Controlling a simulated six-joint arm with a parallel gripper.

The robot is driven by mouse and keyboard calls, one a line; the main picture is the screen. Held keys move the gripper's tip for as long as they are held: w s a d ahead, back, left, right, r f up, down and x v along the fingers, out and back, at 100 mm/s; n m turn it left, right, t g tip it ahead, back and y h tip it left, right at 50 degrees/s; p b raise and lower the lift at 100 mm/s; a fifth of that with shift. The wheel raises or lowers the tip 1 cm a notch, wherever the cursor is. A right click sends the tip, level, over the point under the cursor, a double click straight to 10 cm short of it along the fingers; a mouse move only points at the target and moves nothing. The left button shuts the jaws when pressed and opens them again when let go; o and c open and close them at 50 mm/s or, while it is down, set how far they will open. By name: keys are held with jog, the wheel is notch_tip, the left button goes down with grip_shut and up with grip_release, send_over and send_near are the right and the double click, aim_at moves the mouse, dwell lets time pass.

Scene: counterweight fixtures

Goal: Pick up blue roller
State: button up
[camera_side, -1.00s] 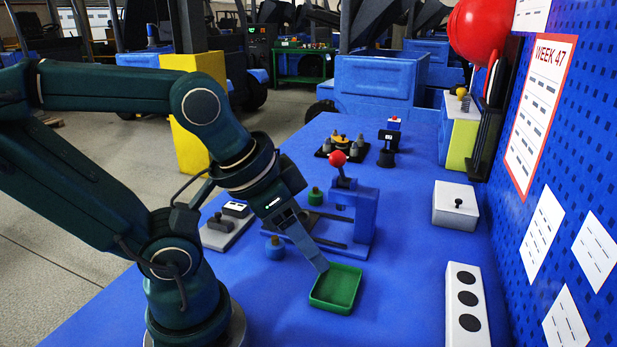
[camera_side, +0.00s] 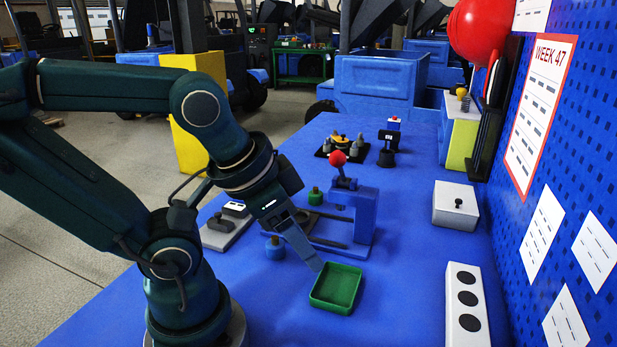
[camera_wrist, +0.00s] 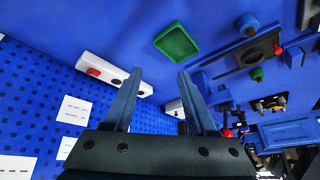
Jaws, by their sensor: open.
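The blue roller (camera_side: 275,248) stands on the blue bench, left of the green tray, in the side view. It also shows near the top right of the wrist view (camera_wrist: 246,23). My gripper (camera_side: 317,267) is in the air to the right of the roller, its tips by the green tray's left corner in the picture. In the wrist view my gripper (camera_wrist: 161,74) has its two fingers wide apart with nothing between them. The roller is outside the fingers and apart from them.
The empty green tray (camera_side: 337,288) lies near the tips. A blue lever fixture (camera_side: 366,220) with a red knob (camera_side: 338,158) and a small green roller (camera_side: 315,197) stand behind. A white block with black discs (camera_side: 467,305) is at right. Bench between tray and block is clear.

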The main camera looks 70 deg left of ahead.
jog(key=a+f+m+g+y, duration=0.3)
jog(key=a+y, duration=0.1)
jog(key=a, duration=0.2)
jog(key=m+g+y, duration=0.3)
jog(key=m+y, duration=0.1)
send_near(278, 249)
notch_tip(278, 249, up, 2)
jog(key=s, duration=0.2)
jog(key=a+f+m+y, duration=0.1)
jog(key=m, duration=0.1)
jog(key=w+a+f+m+y, duration=0.1)
jog(key=m, duration=0.1)
jog(key=w+a+f+m+y, duration=0.1)
jog(key=m, duration=0.1)
jog(key=shift+w+a+f, duration=0.2)
jog(key=shift+a+f, duration=0.1)
jog(key=shift+f, duration=0.05)
notch_tip(278, 249, down, 3)
jog(key=m+y, duration=0.1)
jog(key=m, duration=0.2)
jog(key=shift+a+f+m+t+y, duration=0.15)
jog(key=shift+m+t+y, duration=0.15)
jog(key=shift+y, duration=0.1)
jog(key=shift+s+f+m, duration=0.4)
jog(key=shift+f+m, duration=0.1)
jog(key=shift+f, duration=0.1)
jog(key=shift+x, duration=2.55)
jog(key=shift+r, duration=0.1)
grip_shut()
